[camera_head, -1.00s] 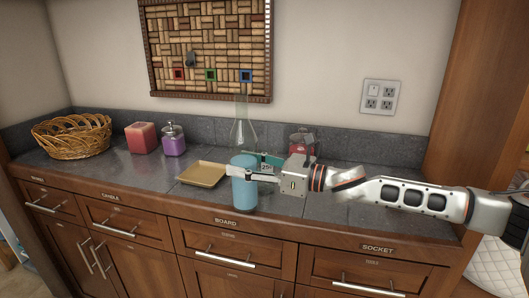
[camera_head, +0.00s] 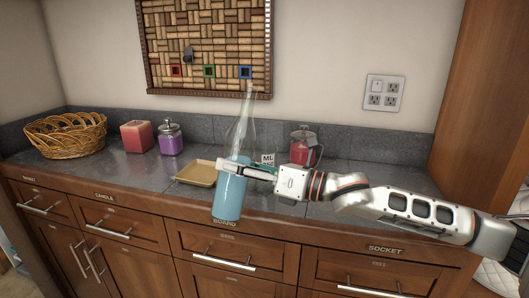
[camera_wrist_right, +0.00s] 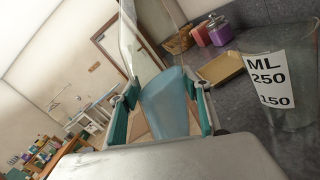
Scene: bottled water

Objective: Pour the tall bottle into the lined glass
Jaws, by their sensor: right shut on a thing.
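The tall bottle (camera_head: 228,192) is clear, with a long narrow neck and blue liquid in its lower part. My right gripper (camera_head: 236,168) is shut on the bottle and holds it near the counter's front edge, its neck leaning to the right. In the right wrist view the bottle (camera_wrist_right: 168,105) sits between the two fingers (camera_wrist_right: 165,110). The lined glass (camera_head: 267,159) stands on the counter behind the gripper; mostly its white ML label shows, and its clear walls are hard to make out. In the right wrist view the label on the glass (camera_wrist_right: 264,82) reads ML 250 and 150. My left gripper is not in view.
A tan square tray (camera_head: 196,173) lies left of the bottle. A red-filled jar (camera_head: 302,150) stands right of the glass. A purple jar (camera_head: 171,143), a red candle (camera_head: 137,137) and a wicker basket (camera_head: 66,136) stand farther left. The counter (camera_head: 375,175) behind my right arm is clear.

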